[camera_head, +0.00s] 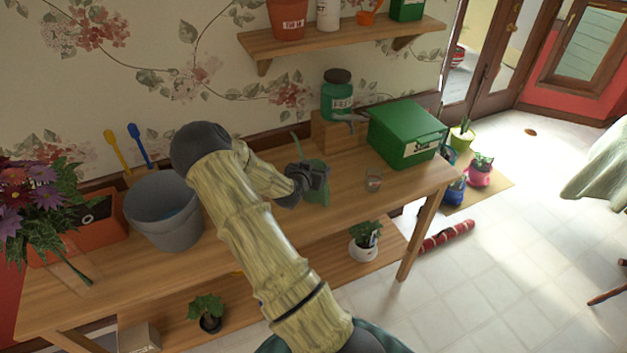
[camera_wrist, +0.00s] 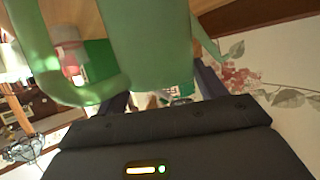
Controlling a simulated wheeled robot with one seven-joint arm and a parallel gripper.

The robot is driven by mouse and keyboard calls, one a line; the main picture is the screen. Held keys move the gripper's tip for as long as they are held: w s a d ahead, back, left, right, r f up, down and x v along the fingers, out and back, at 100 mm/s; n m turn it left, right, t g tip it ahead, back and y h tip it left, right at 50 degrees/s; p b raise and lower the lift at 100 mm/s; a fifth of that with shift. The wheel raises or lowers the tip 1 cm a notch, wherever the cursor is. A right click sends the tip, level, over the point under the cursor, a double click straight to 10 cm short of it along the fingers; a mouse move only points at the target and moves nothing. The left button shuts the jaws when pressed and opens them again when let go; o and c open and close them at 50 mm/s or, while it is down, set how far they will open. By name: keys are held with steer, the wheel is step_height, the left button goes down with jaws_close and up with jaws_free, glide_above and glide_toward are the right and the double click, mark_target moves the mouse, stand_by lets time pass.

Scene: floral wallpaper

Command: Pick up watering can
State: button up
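The green watering can (camera_head: 314,192) stands on the wooden table, with its thin spout rising up and to the left. My gripper (camera_head: 318,178) is at the can and hides part of its body in the head view. In the wrist view the can (camera_wrist: 150,45) fills the upper middle, very close, with a curved handle loop at left. The dark fingers of my gripper (camera_wrist: 165,92) show wide apart, partly hidden behind the can. Whether they touch it cannot be made out.
A wall shelf (camera_head: 350,42) hangs above. A lower shelf holds potted plants.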

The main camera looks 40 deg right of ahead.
steer(key=c, duration=1)
steer(key=shift+r, duration=0.1)
step_height(320, 180, up, 10)
steer(key=shift+b, duration=0.85)
